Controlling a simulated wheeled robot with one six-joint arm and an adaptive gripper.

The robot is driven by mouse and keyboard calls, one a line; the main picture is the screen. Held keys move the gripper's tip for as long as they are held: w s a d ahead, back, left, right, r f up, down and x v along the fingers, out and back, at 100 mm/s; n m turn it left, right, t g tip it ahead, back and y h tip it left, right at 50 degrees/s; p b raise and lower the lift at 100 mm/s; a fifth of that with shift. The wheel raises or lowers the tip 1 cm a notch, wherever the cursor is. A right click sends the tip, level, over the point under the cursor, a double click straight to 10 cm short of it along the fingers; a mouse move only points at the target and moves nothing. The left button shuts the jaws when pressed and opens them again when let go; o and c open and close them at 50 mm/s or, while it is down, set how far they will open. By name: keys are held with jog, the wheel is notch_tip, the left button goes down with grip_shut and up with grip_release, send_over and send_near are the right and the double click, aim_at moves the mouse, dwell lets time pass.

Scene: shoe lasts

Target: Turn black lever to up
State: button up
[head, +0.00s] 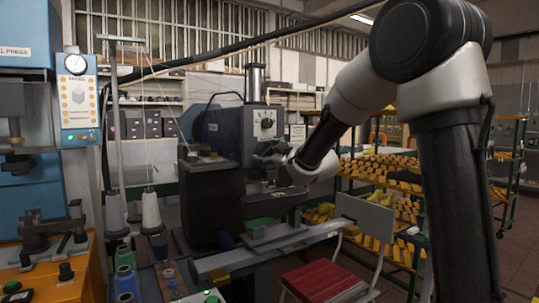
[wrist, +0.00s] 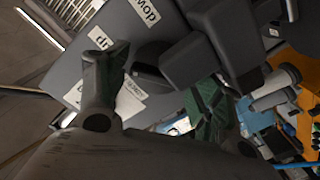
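My gripper (wrist: 158,80) shows its two green-padded fingers spread apart in the wrist view, in front of a grey machine face (wrist: 95,75). A dark rounded part (wrist: 150,58), probably the black lever, lies between and behind the fingers; its tilt is unclear and I see no grip on it. Upside-down white labels, apparently "up" (wrist: 100,38) and "down" (wrist: 145,13), are on the face. In the head view my gripper (head: 272,158) is at the right side of the dark machine (head: 222,135); the lever cannot be made out there.
A dark grey block (wrist: 205,48) stands close to the right finger in the wrist view. In the head view, thread spools (head: 150,210) and a blue press (head: 25,35) are at left. A red-seated chair (head: 322,283) stands in front, with yellow-loaded racks (head: 385,165) behind.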

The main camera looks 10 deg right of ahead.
jog(key=shift+o, duration=0.2)
jog(key=v, duration=1.2)
jog(key=s+d+f+m+g+h, duration=0.3)
jog(key=s+f+g, duration=0.15)
jog(key=f, duration=0.35)
jog(key=s+d+f+m+g+h, duration=0.25)
jog(key=s+d+f+g, duration=0.2)
jog(key=f, duration=0.35)
jog(key=s+d+r+m+g, duration=0.1)
jog(key=s+m+g, duration=0.1)
jog(key=s, duration=0.9)
jog(key=s+d+r+m+g, duration=0.1)
jog(key=s+d+r+m, duration=0.1)
jog(key=s, duration=1)
jog(key=shift+s+d+m+g, duration=0.3)
jog(key=shift+m+g, duration=0.1)
jog(key=shift+m, duration=0.25)
